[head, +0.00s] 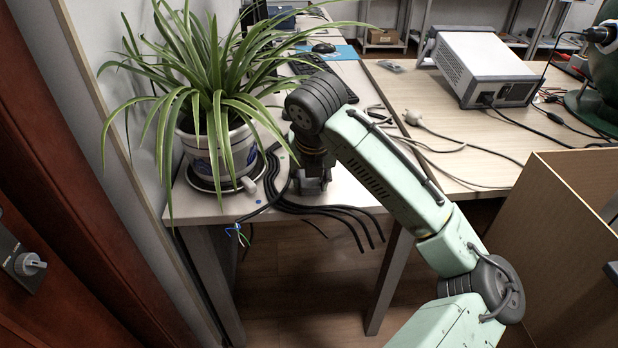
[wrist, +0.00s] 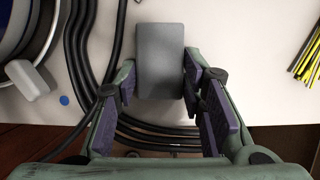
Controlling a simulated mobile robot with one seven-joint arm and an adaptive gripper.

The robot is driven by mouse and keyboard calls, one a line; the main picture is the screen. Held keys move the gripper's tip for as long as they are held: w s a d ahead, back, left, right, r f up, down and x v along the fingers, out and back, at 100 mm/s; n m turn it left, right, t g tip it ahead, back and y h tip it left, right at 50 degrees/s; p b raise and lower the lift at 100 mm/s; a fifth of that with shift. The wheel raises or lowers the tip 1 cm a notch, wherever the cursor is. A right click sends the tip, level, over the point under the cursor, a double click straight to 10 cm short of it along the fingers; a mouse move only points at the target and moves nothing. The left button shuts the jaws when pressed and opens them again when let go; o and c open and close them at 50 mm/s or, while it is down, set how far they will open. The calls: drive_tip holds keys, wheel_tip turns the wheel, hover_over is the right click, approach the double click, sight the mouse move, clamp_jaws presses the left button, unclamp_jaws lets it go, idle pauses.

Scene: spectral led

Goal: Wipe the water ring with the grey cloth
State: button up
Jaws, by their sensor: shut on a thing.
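The grey cloth (wrist: 160,48) looks like a flat grey block in the wrist view. My gripper (wrist: 159,82) is shut on it, with a purple-padded finger at each side. In the head view my gripper (head: 314,178) is low over the near end of the white table (head: 345,190), right of the potted plant; a small grey part of the cloth (head: 316,187) shows under it. I cannot tell whether the cloth touches the table top. I cannot make out the water ring in either view.
Black cables (head: 345,212) run beside and under my gripper and hang over the table's front edge. The plant pot (head: 218,155) stands on a saucer close on the left. Yellow-black sticks (wrist: 307,55) lie at the right in the wrist view.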

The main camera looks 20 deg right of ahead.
drive_tip(key=shift+s+a+f, duration=0.1)
drive_tip(key=shift+s+a, duration=0.05)
drive_tip(key=shift+s, duration=0.35)
drive_tip(key=shift+s+a+f, duration=0.1)
drive_tip(key=shift+s, duration=0.35)
drive_tip(key=shift+w+r, duration=0.1)
drive_tip(key=shift+r, duration=0.1)
idle(0.7)
drive_tip(key=shift+w+d, duration=0.3)
drive_tip(key=shift+w, duration=0.6)
drive_tip(key=shift+w+d, duration=0.25)
drive_tip(key=shift+w, duration=0.65)
drive_tip(key=shift+s+a+f, duration=0.1)
drive_tip(key=shift+s+a, duration=0.2)
drive_tip(key=shift+s, duration=0.65)
drive_tip(key=shift+s+a+f, duration=0.1)
drive_tip(key=shift+s+a, duration=0.15)
drive_tip(key=shift+s, duration=0.7)
drive_tip(key=shift+r, duration=0.25)
